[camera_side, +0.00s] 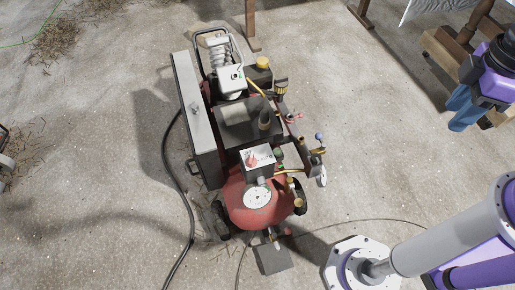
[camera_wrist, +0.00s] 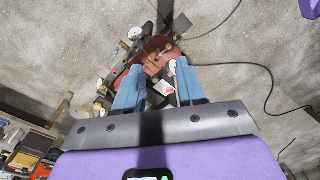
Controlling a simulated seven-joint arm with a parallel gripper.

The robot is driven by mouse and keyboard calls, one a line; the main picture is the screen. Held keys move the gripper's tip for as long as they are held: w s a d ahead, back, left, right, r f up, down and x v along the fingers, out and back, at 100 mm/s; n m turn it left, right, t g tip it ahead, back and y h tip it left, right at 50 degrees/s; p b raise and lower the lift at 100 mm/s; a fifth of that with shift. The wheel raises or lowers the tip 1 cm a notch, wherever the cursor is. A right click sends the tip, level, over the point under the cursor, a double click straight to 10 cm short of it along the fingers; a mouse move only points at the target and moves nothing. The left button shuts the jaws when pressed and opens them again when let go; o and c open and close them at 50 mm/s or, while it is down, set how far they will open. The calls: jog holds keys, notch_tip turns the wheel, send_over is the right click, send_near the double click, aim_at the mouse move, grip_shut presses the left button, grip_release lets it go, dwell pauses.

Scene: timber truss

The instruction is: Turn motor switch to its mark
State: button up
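The motor switch is a red knob (camera_side: 252,160) on a light grey box, near the middle of the red compressor (camera_side: 248,208). The same red-and-white switch box shows small between my fingers in the wrist view (camera_wrist: 163,87). The switch's mark is too small to make out. My gripper (camera_side: 458,118) is at the upper right in the side view, well apart from the compressor. Its two blue fingers (camera_wrist: 157,66) are spread with a gap between them, and nothing is held.
A long grey panel (camera_side: 195,120) stands along the compressor's left side. Gauges, brass fittings and a blue-topped valve (camera_side: 319,136) stick out on its right. A black hose (camera_side: 183,205) lies on the floor. Wooden timber (camera_side: 458,50) stands near my gripper. The concrete floor is mostly clear.

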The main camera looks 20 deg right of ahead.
jog(key=w+a+f+m, duration=0.2)
jog(key=w+a+m, duration=0.2)
jog(key=w+a, duration=0.6)
jog(key=m, duration=1.3)
send_over(251, 158)
notch_tip(251, 158, down, 20)
notch_tip(251, 158, down, 17)
jog(key=shift+f, duration=0.15)
grip_shut()
